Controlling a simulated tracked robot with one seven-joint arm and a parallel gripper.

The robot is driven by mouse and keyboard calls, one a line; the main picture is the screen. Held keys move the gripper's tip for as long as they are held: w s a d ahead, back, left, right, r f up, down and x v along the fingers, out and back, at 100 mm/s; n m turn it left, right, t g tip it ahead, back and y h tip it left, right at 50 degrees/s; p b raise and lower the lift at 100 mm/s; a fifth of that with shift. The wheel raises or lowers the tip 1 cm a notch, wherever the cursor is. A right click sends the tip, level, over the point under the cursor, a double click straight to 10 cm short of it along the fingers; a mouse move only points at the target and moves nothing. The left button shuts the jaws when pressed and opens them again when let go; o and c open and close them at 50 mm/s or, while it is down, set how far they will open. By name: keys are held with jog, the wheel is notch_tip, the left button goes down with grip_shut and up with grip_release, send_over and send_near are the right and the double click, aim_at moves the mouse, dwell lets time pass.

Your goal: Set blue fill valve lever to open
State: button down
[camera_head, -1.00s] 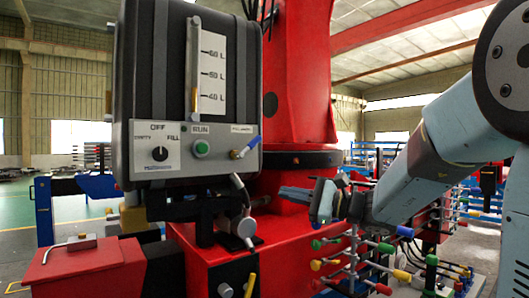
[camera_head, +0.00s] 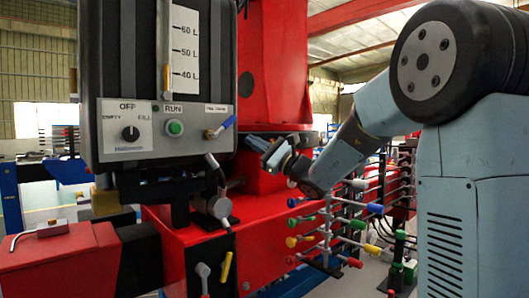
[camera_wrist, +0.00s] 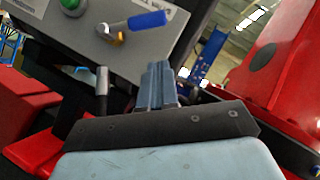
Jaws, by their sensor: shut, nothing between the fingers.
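The blue fill valve lever (camera_head: 228,123) is a short blue handle on a brass valve, at the lower right of the grey control panel (camera_head: 150,142). It slants up to the right in the head view. In the wrist view the blue lever (camera_wrist: 148,20) lies just beyond my fingertips, pointing right and slightly up. My gripper (camera_head: 260,143) is to the right of the lever and a little lower in the head view, apart from it. In the wrist view my gripper (camera_wrist: 158,70) has its fingers together with nothing between them, pointing toward the panel.
A green RUN button (camera_head: 174,128) and a black selector knob (camera_head: 130,133) sit left on the panel. A grey pipe valve (camera_head: 218,207) hangs below it. A red column (camera_head: 275,80) stands behind my gripper. Several coloured levers (camera_head: 335,225) are below my arm.

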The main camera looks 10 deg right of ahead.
aim_at(224, 127)
jog(key=a+r, duration=0.3)
jog(key=shift+s+a+r, duration=0.1)
jog(key=shift+a+r, duration=0.05)
jog(key=shift+r, duration=0.15)
